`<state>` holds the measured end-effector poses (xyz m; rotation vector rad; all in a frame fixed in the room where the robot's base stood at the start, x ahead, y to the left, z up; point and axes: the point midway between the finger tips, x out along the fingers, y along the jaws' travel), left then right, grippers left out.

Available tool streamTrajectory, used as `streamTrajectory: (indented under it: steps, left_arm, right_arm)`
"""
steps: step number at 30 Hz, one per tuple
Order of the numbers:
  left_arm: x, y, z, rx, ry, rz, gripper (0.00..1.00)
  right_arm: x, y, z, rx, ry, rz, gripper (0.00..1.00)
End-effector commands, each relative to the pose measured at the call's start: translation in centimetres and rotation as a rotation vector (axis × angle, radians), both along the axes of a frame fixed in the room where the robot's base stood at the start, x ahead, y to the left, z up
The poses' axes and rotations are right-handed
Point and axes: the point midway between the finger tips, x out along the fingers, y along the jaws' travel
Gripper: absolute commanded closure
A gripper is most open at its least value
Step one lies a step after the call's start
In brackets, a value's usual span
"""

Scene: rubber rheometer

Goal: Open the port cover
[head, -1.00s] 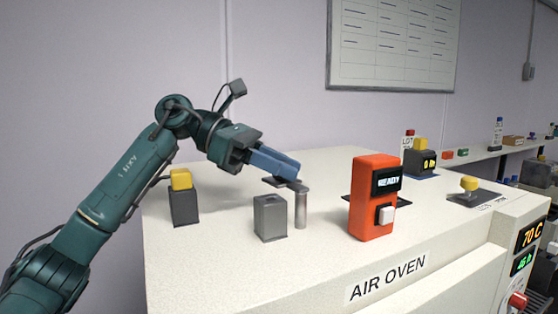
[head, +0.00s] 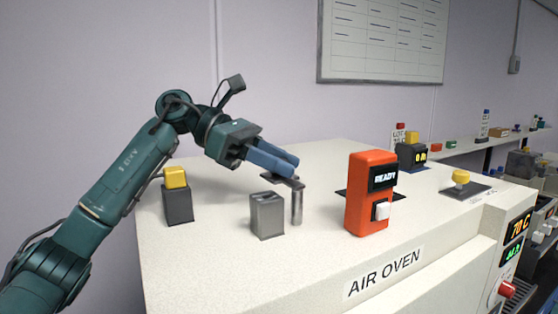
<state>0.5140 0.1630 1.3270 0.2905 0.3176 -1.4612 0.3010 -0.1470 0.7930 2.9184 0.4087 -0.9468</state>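On the pale top of the air oven (head: 215,262) a thin metal post (head: 297,205) stands upright, with a round cap. A flat dark plate (head: 270,178) reaches left from the post's top; it looks like the port cover, but I cannot be sure. A grey metal block (head: 267,216) stands just left of the post. My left gripper (head: 293,164) comes in from the left with its blue fingers close together, just above the plate and the post's cap. Nothing shows between the fingers. Whether they touch the plate is unclear. My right gripper is out of view.
An orange box reading READY (head: 369,195) stands right of the post. A dark block with a yellow top (head: 177,197) stands at the left, near my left arm. A yellow knob (head: 460,177) sits on a dark plate at the right. The front of the oven top is clear.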

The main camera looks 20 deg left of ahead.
Motion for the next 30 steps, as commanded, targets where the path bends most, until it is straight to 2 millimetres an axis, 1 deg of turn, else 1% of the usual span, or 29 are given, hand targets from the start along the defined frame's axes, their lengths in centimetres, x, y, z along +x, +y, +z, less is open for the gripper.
streamTrajectory:
  steps: [1,6,13,16,20,27,30]
  left_arm:
    - [0.0,0.0,0.0,0.000,0.000,0.000,0.65]
    - [0.0,0.0,0.0,0.000,0.000,0.000,0.52]
    - [0.0,0.1,0.0,0.000,0.000,0.000,0.52]
    - [0.0,0.6,0.2,0.000,-0.001,0.002,0.52]
    - [-0.2,2.5,1.0,-0.002,-0.001,0.005,0.52]
    - [-0.6,7.5,3.1,-0.003,-0.002,0.005,0.52]
    - [-0.8,9.3,4.0,-0.002,-0.002,0.002,0.52]
  right_arm:
    - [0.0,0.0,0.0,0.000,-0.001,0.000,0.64]
    - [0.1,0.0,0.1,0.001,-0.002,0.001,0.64]
    - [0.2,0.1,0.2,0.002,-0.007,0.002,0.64]
    - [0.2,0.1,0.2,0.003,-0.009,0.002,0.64]
    - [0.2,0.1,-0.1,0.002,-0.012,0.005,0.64]
    - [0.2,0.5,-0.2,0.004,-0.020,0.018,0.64]
    - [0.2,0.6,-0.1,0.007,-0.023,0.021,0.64]
